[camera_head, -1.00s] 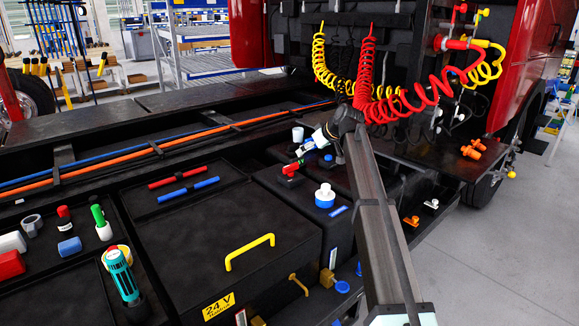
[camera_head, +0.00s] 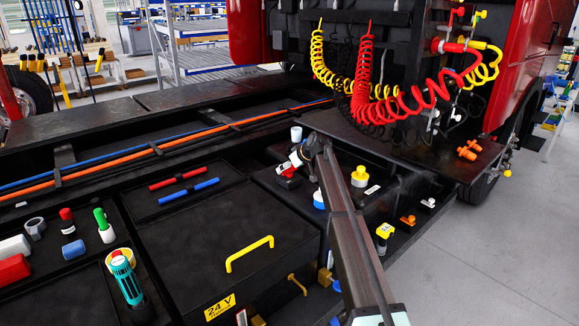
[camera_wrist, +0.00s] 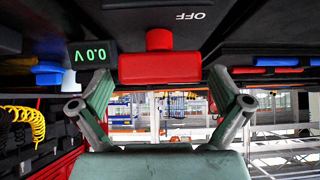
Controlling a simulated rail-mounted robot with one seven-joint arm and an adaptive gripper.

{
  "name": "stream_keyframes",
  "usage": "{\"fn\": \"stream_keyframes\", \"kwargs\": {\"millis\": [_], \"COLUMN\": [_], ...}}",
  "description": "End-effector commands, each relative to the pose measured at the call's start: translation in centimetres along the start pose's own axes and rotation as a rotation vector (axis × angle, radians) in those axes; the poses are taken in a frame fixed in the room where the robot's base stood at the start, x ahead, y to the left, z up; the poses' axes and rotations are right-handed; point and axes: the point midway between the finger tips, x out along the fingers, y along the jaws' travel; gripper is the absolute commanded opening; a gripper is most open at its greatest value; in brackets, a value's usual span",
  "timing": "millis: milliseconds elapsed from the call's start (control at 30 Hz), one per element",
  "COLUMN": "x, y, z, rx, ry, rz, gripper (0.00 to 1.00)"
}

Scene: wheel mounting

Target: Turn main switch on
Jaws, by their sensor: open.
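The main switch appears as a red block with a raised red knob (camera_wrist: 159,66) in the wrist view. An upside-down OFF label is printed on the dark panel beyond it, and a display (camera_wrist: 91,54) beside it reads 0.0 V. In the wrist view my gripper (camera_wrist: 158,84) is open, with one finger on each side of the red block. Whether the fingers touch it cannot be told.
Yellow-topped parts (camera_head: 359,175) stand farther right. A battery box with a yellow handle (camera_head: 249,252) lies front left. Red and yellow coiled hoses (camera_head: 365,75) hang behind.

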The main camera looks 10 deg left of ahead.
Motion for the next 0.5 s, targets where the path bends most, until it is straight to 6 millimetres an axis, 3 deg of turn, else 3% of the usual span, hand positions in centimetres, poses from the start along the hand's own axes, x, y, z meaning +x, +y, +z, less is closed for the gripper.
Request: {"fn": "stream_keyframes", "kwargs": {"millis": [267,400,433,500], "x": [0.15,0.14,0.14,0.14], "y": [-0.01,-0.02,-0.02,-0.02], "z": [0.02,0.03,0.03,0.04], "rx": [0.000,0.000,0.000,0.000], "ry": [0.000,0.000,0.000,0.000], "rz": [0.000,0.000,0.000,0.000], "gripper": [1.00,0.54,0.46,0.46]}}
